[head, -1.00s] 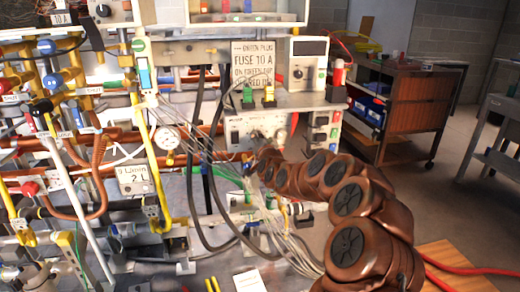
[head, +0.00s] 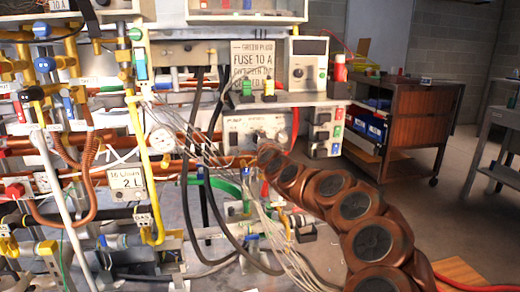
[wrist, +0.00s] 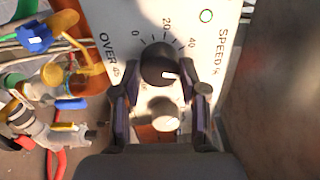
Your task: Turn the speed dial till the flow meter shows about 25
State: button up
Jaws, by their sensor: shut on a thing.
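The speed dial (wrist: 159,66) is a black knob with a white mark on a pale panel with a scale of 0, 20, 40 and the word SPEED. My gripper (wrist: 162,82) has a finger on each side of the dial and is shut on it. The white mark points right in the wrist view. In the head view, my gripper (head: 258,158) reaches the front of the grey control box (head: 258,130), and my arm hides part of it. The flow meter (head: 127,182) is a small pale plate at left; its small text looks like 16 L/min, above a large 2 L.
A second pale round knob (wrist: 165,117) sits between my fingers below the dial. Thin clear tubes (head: 205,150) and black hoses (head: 205,215) run close beside my gripper.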

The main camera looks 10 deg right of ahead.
jog(key=shift+f+m+b, duration=0.15)
jog(key=shift+m+b, duration=0.75)
jog(key=shift+m, duration=0.7)
jog(key=o, duration=1.1)
jog(key=shift+o, duration=0.2)
jog(key=shift+s, duration=0.1)
jog(key=s, duration=1.1)
jog(key=shift+s, duration=0.4)
